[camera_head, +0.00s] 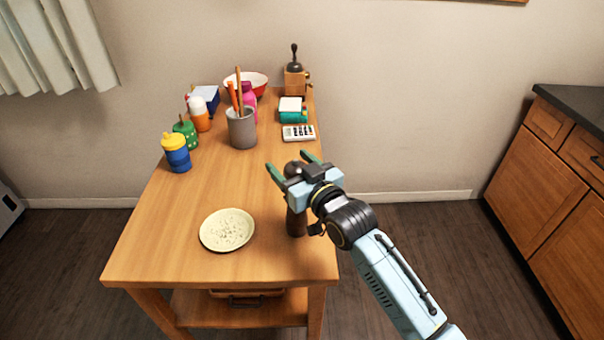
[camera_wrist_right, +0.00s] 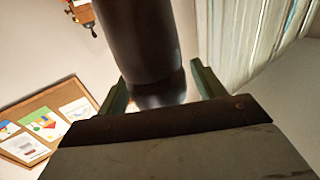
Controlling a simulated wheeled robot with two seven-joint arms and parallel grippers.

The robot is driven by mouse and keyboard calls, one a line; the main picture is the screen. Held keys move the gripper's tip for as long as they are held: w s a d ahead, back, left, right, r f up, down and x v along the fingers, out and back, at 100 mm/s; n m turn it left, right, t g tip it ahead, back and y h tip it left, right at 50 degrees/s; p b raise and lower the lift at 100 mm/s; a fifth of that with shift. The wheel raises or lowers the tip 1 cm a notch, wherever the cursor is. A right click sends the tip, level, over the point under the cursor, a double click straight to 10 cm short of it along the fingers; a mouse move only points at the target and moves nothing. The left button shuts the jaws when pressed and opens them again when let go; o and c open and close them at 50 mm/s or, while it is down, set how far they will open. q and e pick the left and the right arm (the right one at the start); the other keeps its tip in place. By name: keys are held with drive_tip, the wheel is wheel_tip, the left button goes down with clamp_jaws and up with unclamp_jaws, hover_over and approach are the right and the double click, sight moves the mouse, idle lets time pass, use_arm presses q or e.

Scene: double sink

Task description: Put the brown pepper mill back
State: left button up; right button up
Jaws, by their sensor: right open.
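The brown pepper mill (camera_head: 296,222) stands upright near the right edge of the wooden table, right of the speckled plate. My right gripper (camera_head: 292,166) is at its upper part and partly hides it. In the right wrist view the dark mill (camera_wrist_right: 146,45) fills the space between the two green fingers of my right gripper (camera_wrist_right: 160,85). The fingers are open, one on either side of it, and I see no clear grip. My left gripper is not in view.
A cream plate (camera_head: 227,230) lies at the front. A grey utensil crock (camera_head: 242,128), a calculator (camera_head: 298,133) and a coffee grinder (camera_head: 295,80) stand farther back. A blue-yellow cup (camera_head: 176,153) is at left. The table's middle is clear.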

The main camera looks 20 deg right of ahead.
drive_tip(key=v, duration=1.2)
drive_tip(key=shift+f, duration=0.1)
drive_tip(key=s+d+f+m+g+h, duration=0.1)
drive_tip(key=s+d+f+g+h, duration=0.1)
drive_tip(key=s+f+g, duration=0.75)
drive_tip(key=s+d+f+g+h, duration=0.2)
drive_tip(key=s+f+g, duration=0.4)
drive_tip(key=s, duration=0.7)
wheel_tip(320, 180, down, 25)
drive_tip(key=s, duration=0.1)
drive_tip(key=s+d+f+b, duration=0.1)
drive_tip(key=s+d+f, duration=0.1)
drive_tip(key=s+f, duration=1.3)
drive_tip(key=shift+s+d+f+g+h, duration=0.3)
drive_tip(key=shift+s+g, duration=0.15)
drive_tip(key=shift+s, duration=0.15)
